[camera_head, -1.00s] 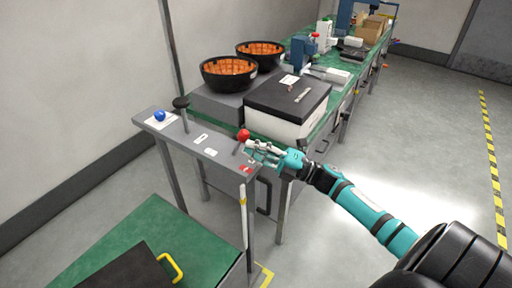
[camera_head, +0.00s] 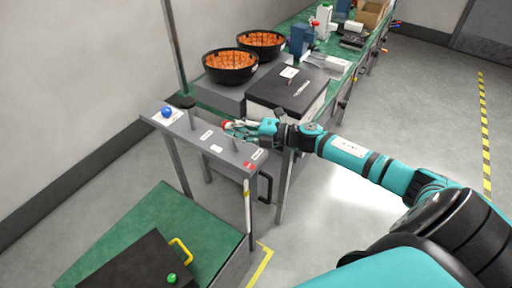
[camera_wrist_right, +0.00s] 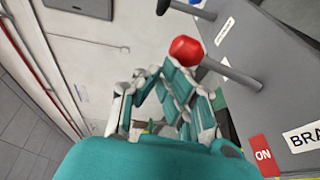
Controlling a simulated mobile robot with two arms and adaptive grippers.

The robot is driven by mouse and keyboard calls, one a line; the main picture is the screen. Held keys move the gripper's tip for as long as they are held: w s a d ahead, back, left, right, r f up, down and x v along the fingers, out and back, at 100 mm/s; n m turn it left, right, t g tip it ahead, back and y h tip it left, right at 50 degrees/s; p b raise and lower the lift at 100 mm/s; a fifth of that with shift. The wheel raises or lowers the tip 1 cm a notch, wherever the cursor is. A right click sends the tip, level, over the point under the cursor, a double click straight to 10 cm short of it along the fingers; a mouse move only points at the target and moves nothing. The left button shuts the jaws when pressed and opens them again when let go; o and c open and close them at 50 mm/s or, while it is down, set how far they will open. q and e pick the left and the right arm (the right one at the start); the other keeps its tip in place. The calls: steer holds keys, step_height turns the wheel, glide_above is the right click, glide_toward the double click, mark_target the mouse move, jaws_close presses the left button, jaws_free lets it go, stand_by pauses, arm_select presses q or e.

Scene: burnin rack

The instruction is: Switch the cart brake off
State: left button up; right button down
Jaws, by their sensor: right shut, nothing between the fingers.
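The brake lever (camera_wrist_right: 237,76) has a red knob (camera_wrist_right: 186,50) and stands on the grey cart panel (camera_head: 188,131). In the head view its red knob (camera_head: 227,125) leans left, away from the red ON label (camera_wrist_right: 262,155). A white label beginning "BRA" (camera_wrist_right: 308,136) is beside it. My right gripper (camera_head: 232,125) is shut with nothing between its fingers. In the right wrist view its fingertips (camera_wrist_right: 165,72) are right by the knob; I cannot tell whether they touch. My left gripper is not in view.
A black-knobbed lever (camera_head: 184,101) and a blue knob (camera_head: 167,112) are on the panel's left part. Behind stand a black-topped box (camera_head: 285,92) and two dark bowls (camera_head: 230,76). A green surface (camera_head: 150,215) with a dark case (camera_head: 135,262) lies in front.

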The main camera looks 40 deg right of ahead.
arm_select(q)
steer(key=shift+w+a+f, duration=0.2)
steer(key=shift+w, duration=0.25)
arm_select(e)
steer(key=shift+w+a, duration=0.2)
steer(key=shift+w, duration=0.25)
steer(key=shift+w+a, duration=0.2)
steer(key=shift+w, duration=0.25)
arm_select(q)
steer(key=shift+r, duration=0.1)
